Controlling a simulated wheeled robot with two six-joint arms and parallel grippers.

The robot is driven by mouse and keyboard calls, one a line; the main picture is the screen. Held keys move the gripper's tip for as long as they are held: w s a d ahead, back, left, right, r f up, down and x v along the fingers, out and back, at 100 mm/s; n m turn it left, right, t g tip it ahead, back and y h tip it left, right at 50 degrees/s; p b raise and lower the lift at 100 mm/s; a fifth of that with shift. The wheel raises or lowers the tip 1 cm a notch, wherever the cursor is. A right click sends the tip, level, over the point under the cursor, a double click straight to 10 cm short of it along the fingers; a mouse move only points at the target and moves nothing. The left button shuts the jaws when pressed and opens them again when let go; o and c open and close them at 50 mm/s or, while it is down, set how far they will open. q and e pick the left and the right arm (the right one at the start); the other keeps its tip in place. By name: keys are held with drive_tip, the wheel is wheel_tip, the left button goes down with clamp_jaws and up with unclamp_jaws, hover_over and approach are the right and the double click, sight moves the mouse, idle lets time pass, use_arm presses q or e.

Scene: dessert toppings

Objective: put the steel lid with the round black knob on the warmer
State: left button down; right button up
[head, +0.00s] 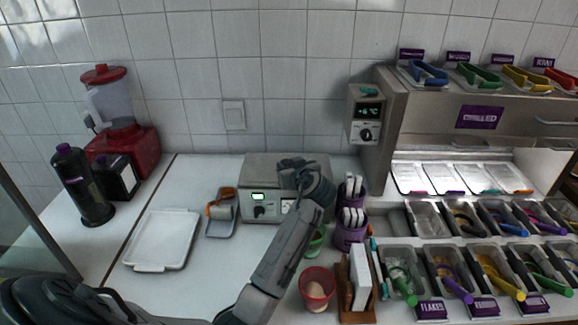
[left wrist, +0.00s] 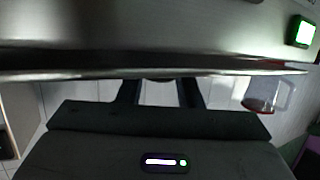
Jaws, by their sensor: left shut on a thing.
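The warmer (head: 260,210) is a low steel box with a green display and a dial, standing against the tiled wall. A flat grey steel sheet, which looks like the lid (head: 262,171), covers its top. My left gripper (head: 290,164) is over the right part of that top and is shut; the head view hides its fingertips and the knob. In the left wrist view the gripper's fingers (left wrist: 160,95) flank a dark piece, likely the knob, at the long edge of the lid (left wrist: 225,72). A gap between lid and warmer cannot be made out. My right gripper is out of view.
Purple cups (head: 350,233) stand close right of the warmer, beside my left arm. A red cup (head: 317,288) is in front. A white tray (head: 162,240) and a grey dish (head: 221,226) lie left. A red blender (head: 125,150) stands behind; topping bins fill the right.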

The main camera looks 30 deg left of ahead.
use_arm(q)
drive_tip(key=shift+f+b, duration=0.15)
drive_tip(key=shift+b, duration=0.15)
idle(0.4)
drive_tip(key=c, duration=0.9)
unclamp_jaws()
drive_tip(key=shift+s, duration=0.1)
drive_tip(key=shift+r+p, duration=2.25)
drive_tip(key=shift+r, duration=1.3)
drive_tip(key=shift+f, duration=0.2)
